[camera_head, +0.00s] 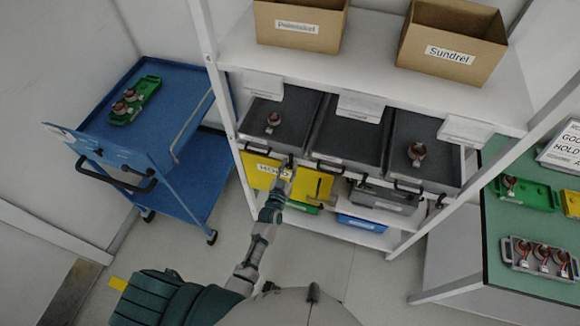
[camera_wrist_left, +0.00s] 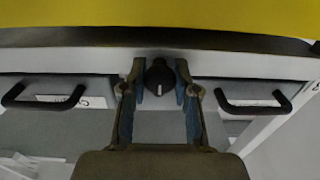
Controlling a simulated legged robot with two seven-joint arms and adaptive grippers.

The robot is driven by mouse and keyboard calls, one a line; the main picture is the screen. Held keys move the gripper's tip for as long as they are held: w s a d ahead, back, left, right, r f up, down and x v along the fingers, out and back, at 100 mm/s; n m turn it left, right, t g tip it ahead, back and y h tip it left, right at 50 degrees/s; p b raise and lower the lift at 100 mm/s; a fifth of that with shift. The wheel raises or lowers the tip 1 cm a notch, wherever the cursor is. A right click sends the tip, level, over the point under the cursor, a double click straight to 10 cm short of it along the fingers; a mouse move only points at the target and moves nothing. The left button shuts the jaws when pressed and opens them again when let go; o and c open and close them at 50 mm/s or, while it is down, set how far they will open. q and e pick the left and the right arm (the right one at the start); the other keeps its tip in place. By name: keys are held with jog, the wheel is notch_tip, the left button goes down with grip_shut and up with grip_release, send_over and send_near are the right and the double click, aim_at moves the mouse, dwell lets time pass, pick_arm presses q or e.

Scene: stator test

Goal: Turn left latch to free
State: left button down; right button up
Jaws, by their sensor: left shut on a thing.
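The latch is a dark round knob (camera_wrist_left: 160,78) with a short white mark, seen in the left wrist view between two drawer handles. The mark stands nearly upright in that view. My left gripper (camera_wrist_left: 160,84) has its two fingers on either side of the knob and is shut on it. In the head view my left gripper (camera_head: 287,170) is at the front edge of the drawer row, above the yellow panel (camera_head: 312,184), and hides the latch there. My right gripper is not in view.
The shelf rack holds open grey drawers (camera_head: 345,133) with red-brown parts in some. Cardboard boxes (camera_head: 300,25) stand on the top shelf. A blue cart (camera_head: 185,148) is on the left. A green table (camera_head: 515,270) with trays is on the right. Floor between is clear.

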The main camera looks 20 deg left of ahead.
pick_arm(q)
jog(key=shift+r, duration=0.2)
jog(key=shift+w+a+n, duration=0.1)
jog(key=shift+n, duration=0.4)
jog(key=shift+a+n+p, duration=0.1)
jog(key=shift+n+p, duration=0.2)
jog(key=shift+n, duration=0.4)
jog(key=n, duration=0.2)
jog(key=shift+r+n, duration=0.1)
jog(key=shift+n, duration=0.2)
jog(key=n, duration=0.2)
jog(key=shift+n, duration=0.4)
jog(key=n, duration=0.9)
jog(key=shift+n+b, duration=0.4)
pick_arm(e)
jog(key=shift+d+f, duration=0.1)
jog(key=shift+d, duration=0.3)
pick_arm(q)
jog(key=shift+f+n, duration=0.2)
jog(key=shift+n, duration=0.1)
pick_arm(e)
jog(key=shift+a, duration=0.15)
